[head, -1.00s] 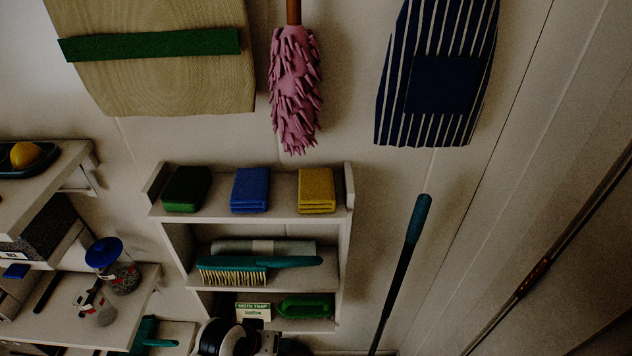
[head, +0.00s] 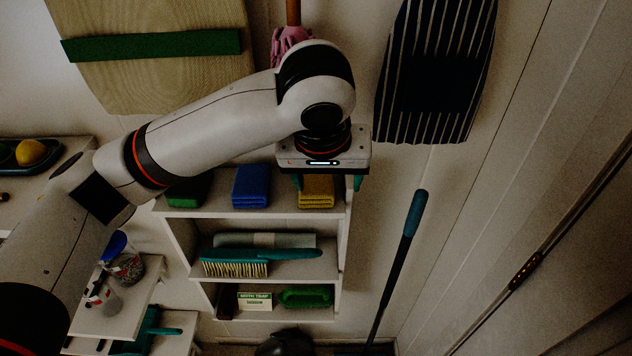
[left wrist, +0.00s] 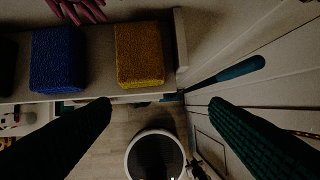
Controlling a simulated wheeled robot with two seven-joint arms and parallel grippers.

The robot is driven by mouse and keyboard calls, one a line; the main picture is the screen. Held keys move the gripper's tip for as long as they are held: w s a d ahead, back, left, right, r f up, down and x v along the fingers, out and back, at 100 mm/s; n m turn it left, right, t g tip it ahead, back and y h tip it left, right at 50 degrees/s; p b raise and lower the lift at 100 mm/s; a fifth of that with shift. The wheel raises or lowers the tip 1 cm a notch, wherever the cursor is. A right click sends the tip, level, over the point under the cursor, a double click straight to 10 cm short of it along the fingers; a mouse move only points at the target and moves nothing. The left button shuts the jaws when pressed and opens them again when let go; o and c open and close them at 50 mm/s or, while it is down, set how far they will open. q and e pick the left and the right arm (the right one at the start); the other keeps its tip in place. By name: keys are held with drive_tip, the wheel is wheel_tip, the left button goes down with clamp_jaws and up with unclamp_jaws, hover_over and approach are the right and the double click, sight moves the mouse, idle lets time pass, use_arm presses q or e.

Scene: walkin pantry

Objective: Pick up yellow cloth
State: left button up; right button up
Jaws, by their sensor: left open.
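The yellow cloth (head: 317,191) is a folded stack at the right end of the top shelf of a small wall rack. It also shows in the left wrist view (left wrist: 139,53), at the upper middle. My left gripper (head: 329,184) is open, with its two teal fingers pointing down around the cloth's place in the head view. In the left wrist view the fingers (left wrist: 160,103) are wide apart and empty, and the cloth lies beyond the tips, apart from them. The upper part of the cloth is hidden by the gripper in the head view. My right gripper is not in view.
A blue cloth (head: 251,186) and a partly hidden green cloth (head: 188,191) lie left of the yellow one. The rack's right side panel (left wrist: 181,38) stands close to the yellow cloth. A teal-handled pole (head: 417,213) leans to the right. A pink duster hangs above, partly hidden.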

use_arm(q)
wheel_tip(320, 180, up, 3)
drive_tip(key=a+n+y, duration=0.1)
drive_tip(key=p, duration=0.2)
hover_over(316, 189)
drive_tip(key=s, duration=0.3)
drive_tip(key=f, duration=0.6)
drive_tip(key=shift+w+d+f, duration=0.1)
drive_tip(key=shift+w+f, duration=0.05)
drive_tip(key=shift+w, duration=0.05)
drive_tip(key=shift+w+f, duration=0.15)
drive_tip(key=shift+f, duration=0.1)
drive_tip(key=p+x, duration=0.1)
drive_tip(key=x, duration=0.2)
drive_tip(key=shift+w+f+p, duration=0.2)
drive_tip(key=shift+w+p, duration=0.15)
drive_tip(key=shift+p, duration=0.05)
drive_tip(key=shift+w+f, duration=0.2)
drive_tip(key=shift+f, duration=0.25)
drive_tip(key=shift+t, duration=0.3)
drive_tip(key=c, duration=0.7)
drive_tip(key=shift+c, duration=0.2)
drive_tip(key=shift+r, duration=0.1)
